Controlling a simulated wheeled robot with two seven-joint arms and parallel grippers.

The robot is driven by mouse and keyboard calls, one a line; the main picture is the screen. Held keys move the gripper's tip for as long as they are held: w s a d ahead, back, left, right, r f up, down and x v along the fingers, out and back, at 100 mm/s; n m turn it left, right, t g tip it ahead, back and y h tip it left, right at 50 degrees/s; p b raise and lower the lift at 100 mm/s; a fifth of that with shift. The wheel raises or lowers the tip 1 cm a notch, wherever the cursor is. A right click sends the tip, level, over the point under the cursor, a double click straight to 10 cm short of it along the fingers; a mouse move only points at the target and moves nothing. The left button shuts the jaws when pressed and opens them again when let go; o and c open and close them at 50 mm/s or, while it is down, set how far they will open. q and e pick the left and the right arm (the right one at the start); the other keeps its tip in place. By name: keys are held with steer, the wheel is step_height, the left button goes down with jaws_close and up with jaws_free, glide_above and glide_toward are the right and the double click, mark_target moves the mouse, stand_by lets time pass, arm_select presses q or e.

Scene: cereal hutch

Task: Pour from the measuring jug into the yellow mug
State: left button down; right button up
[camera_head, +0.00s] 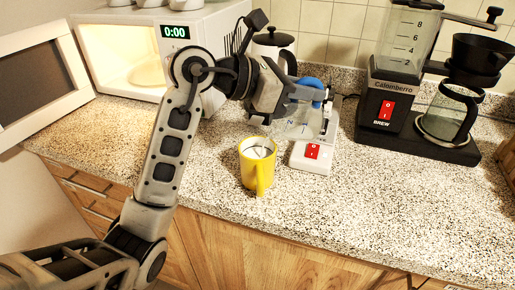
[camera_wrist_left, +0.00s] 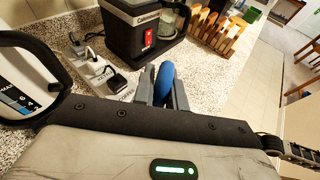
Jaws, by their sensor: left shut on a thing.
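The yellow mug (camera_head: 257,175) stands upright on the speckled counter. Its inside looks pale with a dark line across it, and I cannot tell what it holds. The clear measuring jug (camera_head: 292,128) is just behind and right of the mug, partly covered by my left gripper (camera_head: 305,92). That gripper is shut on the jug's blue handle (camera_head: 312,83). In the left wrist view the blue handle (camera_wrist_left: 163,84) sits between the fingers, and the jug's body is hidden. I cannot tell the jug's tilt or contents. My right gripper is not in view.
A power strip (camera_head: 311,158) with a red switch lies close right of the mug. A kettle (camera_head: 272,46) stands behind my gripper. An open microwave (camera_head: 216,32) is at the left, and a coffee maker (camera_head: 420,143) at the right. The counter in front of the coffee maker is clear.

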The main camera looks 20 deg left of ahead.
arm_select(q)
steer(key=shift+a, duration=0.15)
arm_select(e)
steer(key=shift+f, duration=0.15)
arm_select(q)
steer(key=shift+s+a+b, duration=0.1)
steer(key=shift+a+b, duration=0.05)
steer(key=shift+b, duration=0.2)
steer(key=shift+s+a+r+t+h+b, duration=0.15)
steer(key=shift+a+t+h+b, duration=0.15)
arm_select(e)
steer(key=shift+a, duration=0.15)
